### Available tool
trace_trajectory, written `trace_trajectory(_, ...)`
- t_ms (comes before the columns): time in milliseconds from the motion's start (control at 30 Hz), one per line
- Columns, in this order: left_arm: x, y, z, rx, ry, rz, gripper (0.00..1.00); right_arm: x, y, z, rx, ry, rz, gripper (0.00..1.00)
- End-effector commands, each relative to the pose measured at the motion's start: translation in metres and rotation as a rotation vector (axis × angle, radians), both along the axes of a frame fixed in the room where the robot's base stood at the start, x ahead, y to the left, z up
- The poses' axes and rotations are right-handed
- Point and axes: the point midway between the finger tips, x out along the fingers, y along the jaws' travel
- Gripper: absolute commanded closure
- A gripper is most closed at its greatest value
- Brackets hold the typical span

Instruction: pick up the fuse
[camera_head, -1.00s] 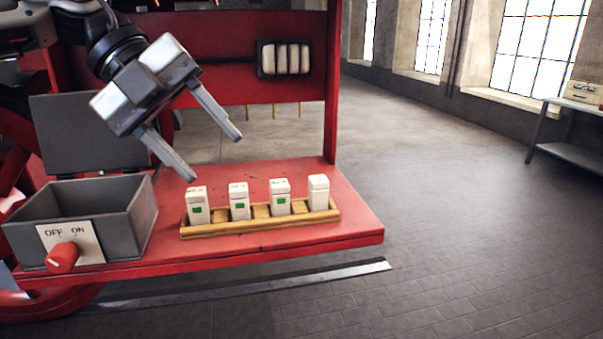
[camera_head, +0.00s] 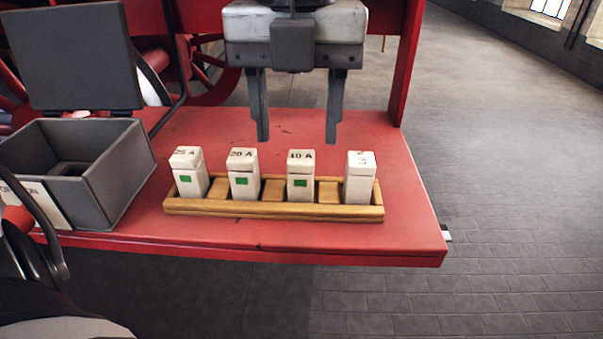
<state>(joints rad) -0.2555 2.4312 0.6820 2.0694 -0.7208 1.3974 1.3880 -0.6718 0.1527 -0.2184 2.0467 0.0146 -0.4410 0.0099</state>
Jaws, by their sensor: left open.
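Several white block fuses stand upright in a wooden rack (camera_head: 275,209) on the red shelf. From left they are one marked 25 A (camera_head: 189,173), one marked 20 A (camera_head: 243,174), one marked 10 A (camera_head: 300,176) and a rightmost one (camera_head: 360,178) with a sideways label that I cannot read. The first three show a green patch; the rightmost shows none. My left gripper (camera_head: 297,138) points down, open and empty. Its fingertips appear just above and behind the 10 A fuse, one to each side of it, apart from it. My right gripper is not in view.
A grey metal box (camera_head: 112,180) with its lid (camera_head: 72,55) raised stands left of the rack, with an ON label (camera_head: 38,198) on its front. The red shelf (camera_head: 412,225) is bare right of the rack. A red post (camera_head: 405,65) rises behind.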

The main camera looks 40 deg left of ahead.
Motion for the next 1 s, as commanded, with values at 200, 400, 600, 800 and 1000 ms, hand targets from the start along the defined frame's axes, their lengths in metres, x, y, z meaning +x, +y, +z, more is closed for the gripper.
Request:
trace_trajectory(200,0.0,0.0,-0.015,0.0,0.004,-0.002,0.47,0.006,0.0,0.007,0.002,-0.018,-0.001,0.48)
trace_trajectory(400,0.003,-0.002,-0.046,-0.002,0.006,-0.002,0.47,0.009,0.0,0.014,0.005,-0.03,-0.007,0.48)
trace_trajectory(600,0.004,-0.001,-0.059,-0.003,-0.001,0.0,0.47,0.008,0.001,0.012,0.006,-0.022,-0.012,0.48)
trace_trajectory(800,0.004,-0.001,-0.059,-0.003,-0.002,0.0,0.53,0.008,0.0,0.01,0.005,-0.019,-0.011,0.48)
trace_trajectory(1000,0.004,-0.001,-0.058,-0.003,-0.002,0.0,0.96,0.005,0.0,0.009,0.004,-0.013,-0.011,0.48)
